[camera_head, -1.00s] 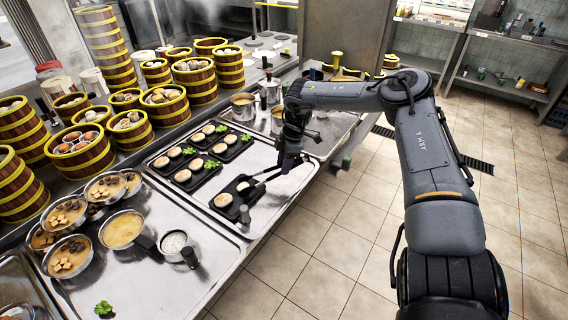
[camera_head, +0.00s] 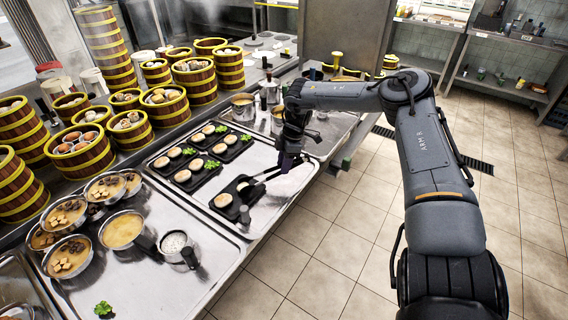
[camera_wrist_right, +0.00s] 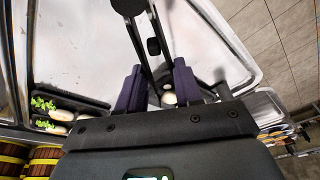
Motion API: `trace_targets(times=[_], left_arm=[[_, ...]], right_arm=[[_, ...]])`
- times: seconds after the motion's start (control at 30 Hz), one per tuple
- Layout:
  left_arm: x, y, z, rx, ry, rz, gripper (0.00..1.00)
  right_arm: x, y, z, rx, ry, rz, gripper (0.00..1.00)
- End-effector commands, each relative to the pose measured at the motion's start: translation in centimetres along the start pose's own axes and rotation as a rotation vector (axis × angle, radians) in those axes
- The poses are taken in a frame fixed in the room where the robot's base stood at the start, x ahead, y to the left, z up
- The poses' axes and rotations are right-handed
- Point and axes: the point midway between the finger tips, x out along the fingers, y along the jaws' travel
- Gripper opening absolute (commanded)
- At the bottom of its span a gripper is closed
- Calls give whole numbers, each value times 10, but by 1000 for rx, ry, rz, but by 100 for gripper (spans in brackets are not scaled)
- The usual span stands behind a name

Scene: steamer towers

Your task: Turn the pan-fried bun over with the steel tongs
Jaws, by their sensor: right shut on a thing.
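My right gripper (camera_head: 288,160) is shut on the steel tongs (camera_head: 264,177). The tongs reach left and down to a small black tray (camera_head: 249,198). A pale pan-fried bun (camera_head: 223,200) lies near that tray's front end. Another bun (camera_head: 243,187) is at the tongs' tips; I cannot tell whether they touch it or grip it. In the right wrist view, the tongs (camera_wrist_right: 150,48) run between the purple fingers of the gripper (camera_wrist_right: 160,88). My left gripper is not in view.
More black trays with buns (camera_head: 183,176) and green garnish (camera_head: 188,151) lie to the left on the steel tray. Pots (camera_head: 122,231) and bamboo steamers (camera_head: 82,152) crowd the left. The steel surface right of the tongs is clear.

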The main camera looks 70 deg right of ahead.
Motion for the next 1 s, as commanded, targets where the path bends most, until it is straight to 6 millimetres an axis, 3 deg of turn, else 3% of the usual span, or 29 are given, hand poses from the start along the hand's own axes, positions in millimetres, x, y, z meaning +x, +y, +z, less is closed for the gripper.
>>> trace_targets(times=[1.0], left_arm=[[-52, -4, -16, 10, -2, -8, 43]], right_arm=[[-67, -1, -18, -1, 1, 1, 16]])
